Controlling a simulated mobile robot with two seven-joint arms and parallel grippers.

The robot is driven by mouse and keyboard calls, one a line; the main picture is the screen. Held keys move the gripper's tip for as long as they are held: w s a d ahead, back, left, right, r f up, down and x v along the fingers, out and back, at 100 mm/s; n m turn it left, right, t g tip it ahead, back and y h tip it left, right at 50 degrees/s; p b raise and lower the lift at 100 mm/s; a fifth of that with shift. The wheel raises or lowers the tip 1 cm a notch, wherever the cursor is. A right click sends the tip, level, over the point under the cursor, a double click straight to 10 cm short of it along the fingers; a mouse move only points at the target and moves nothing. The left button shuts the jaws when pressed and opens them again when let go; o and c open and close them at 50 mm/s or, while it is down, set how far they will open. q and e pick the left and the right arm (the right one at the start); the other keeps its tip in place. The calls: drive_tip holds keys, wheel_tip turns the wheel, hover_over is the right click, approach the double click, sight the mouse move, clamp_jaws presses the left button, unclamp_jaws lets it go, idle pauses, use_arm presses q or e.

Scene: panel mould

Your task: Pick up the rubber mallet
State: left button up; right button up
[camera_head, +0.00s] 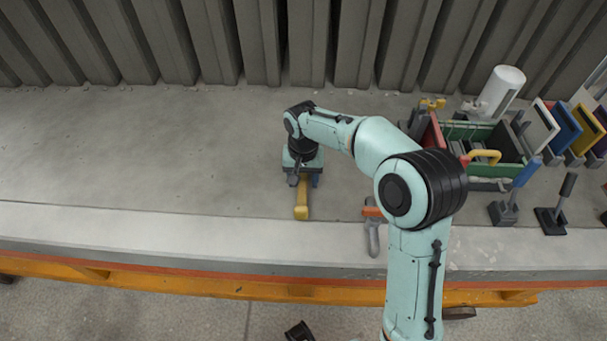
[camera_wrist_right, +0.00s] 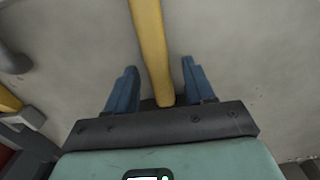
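The rubber mallet shows as a yellow handle (camera_head: 301,205) on the grey concrete, pointing toward the near edge in the head view. Its head is hidden beneath my gripper and wrist. My right gripper (camera_head: 304,180) is low over the far part of the handle. In the right wrist view the yellow handle (camera_wrist_right: 151,45) runs between the two blue fingers of the right gripper (camera_wrist_right: 159,68). The fingers are apart, with a gap to the handle on both sides, so the gripper is open. My left gripper is not in view.
A tool with an orange part and grey body (camera_head: 373,232) lies to the right. A green crate (camera_head: 508,143), a white cylinder (camera_head: 500,88), upright handled tools and coloured panels stand farther right. Ribbed grey wall panels (camera_head: 260,42) close the back. The left surface is clear.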

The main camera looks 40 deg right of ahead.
clamp_jaws()
drive_tip(key=shift+r, duration=0.15)
